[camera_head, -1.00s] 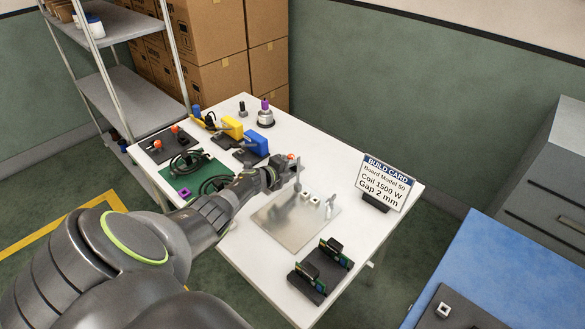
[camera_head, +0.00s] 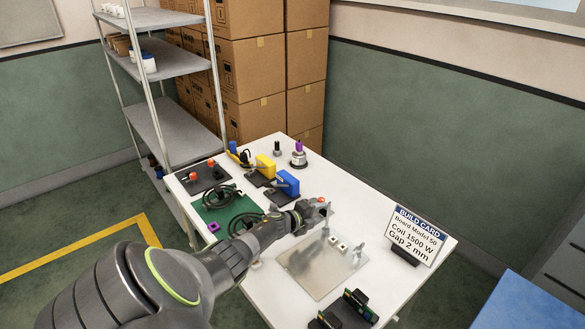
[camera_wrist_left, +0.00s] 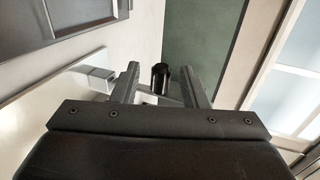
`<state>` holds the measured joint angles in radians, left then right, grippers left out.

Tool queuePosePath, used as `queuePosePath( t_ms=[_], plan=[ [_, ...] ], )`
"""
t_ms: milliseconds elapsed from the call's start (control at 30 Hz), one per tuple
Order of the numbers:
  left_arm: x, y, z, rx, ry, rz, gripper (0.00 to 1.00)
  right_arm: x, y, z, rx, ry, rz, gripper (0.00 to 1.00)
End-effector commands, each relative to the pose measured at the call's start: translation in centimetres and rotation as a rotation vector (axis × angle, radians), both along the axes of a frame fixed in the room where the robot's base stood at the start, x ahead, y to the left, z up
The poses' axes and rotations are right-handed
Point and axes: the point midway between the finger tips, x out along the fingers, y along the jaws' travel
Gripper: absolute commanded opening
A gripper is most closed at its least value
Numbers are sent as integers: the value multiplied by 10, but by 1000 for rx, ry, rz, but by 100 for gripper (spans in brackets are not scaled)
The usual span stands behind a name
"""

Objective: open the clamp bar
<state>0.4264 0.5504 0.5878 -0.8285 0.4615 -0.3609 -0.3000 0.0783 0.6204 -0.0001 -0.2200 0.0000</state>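A bare metal plate (camera_head: 303,266) lies on the white table, with a thin upright post (camera_head: 325,231), small white blocks (camera_head: 338,244) and a grey bracket-like piece (camera_head: 358,251) on it. I cannot clearly pick out a clamp bar among these parts. My left gripper (camera_head: 322,208) is above the plate's far edge, beside a small red knob (camera_head: 320,200). In the left wrist view, its fingers (camera_wrist_left: 160,85) are apart, with a dark cylinder (camera_wrist_left: 160,77) showing between them; contact cannot be told. My right gripper is out of view.
A build card (camera_head: 417,234) stands at the table's right. Blue (camera_head: 287,183) and yellow (camera_head: 265,166) devices, a green board (camera_head: 213,207) and a dark rack (camera_head: 345,312) surround the plate. Shelves (camera_head: 170,125) and cartons (camera_head: 255,75) stand behind. A blue surface (camera_head: 525,303) is at lower right.

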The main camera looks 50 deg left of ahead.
Motion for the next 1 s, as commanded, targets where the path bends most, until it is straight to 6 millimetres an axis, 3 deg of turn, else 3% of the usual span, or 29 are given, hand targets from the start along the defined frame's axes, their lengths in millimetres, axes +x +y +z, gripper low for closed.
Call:
queuePosePath(
  t_ms=[67,433,800,1000],
  plan=[
    [-13,1,8,2,2,-2,40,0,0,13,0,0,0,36],
    [-67,5,24,2,2,-3,40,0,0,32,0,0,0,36],
    [-122,8,40,2,1,-3,40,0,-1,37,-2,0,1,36],
    [-141,11,46,1,0,-1,40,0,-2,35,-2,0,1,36]
  ],
)
